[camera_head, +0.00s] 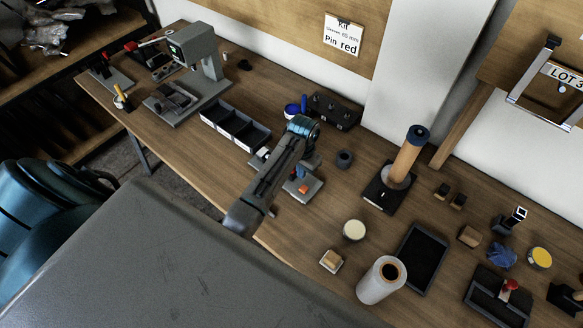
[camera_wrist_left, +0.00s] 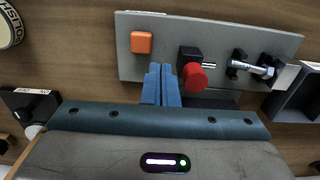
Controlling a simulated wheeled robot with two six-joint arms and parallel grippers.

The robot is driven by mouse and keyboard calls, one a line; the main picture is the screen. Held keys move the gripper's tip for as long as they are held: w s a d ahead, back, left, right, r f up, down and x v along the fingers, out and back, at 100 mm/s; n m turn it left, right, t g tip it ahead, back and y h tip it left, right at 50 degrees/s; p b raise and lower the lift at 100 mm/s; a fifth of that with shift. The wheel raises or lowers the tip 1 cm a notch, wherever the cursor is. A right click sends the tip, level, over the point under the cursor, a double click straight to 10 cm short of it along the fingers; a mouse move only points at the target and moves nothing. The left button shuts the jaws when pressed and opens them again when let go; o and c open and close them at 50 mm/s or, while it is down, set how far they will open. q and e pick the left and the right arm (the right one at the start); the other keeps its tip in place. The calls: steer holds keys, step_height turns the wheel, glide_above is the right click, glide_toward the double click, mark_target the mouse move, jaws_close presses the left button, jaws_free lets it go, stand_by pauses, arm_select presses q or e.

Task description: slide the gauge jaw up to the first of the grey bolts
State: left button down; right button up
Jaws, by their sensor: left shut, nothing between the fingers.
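My left gripper (camera_wrist_left: 161,84) has its two blue fingers pressed together with nothing between them. The fingertips overlap the near edge of a grey plate (camera_wrist_left: 220,36) in the wrist view. On the plate are an orange block (camera_wrist_left: 141,42), a red knob (camera_wrist_left: 195,77) on a black block just right of the fingers, and a silver rod-like part (camera_wrist_left: 258,69) in black holders further right. I cannot tell which part is the gauge jaw or the first grey bolt. In the head view my left gripper (camera_head: 304,127) hangs above the grey plate (camera_head: 308,192), whose middle is hidden by my arm. My right gripper is not in view.
A black compartment tray (camera_head: 235,128) stands left of the plate, and a black block with knobs (camera_head: 333,110) behind it. A dark ring (camera_head: 344,158) and a tall wood-coloured cylinder (camera_head: 407,158) stand to the right. Bare bench lies between the plate and the cream-topped jar (camera_head: 354,230).

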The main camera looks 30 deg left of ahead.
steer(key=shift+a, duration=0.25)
arm_select(q)
steer(key=shift+a, duration=0.25)
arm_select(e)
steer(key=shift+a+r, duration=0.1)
arm_select(q)
steer(key=shift+w+a+p, duration=0.2)
steer(key=shift+a+p, duration=0.2)
steer(key=shift+a, duration=1.1)
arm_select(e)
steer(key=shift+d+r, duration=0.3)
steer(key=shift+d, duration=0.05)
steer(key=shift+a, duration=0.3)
arm_select(q)
steer(key=shift+d, duration=0.15)
steer(key=shift+d, duration=0.45)
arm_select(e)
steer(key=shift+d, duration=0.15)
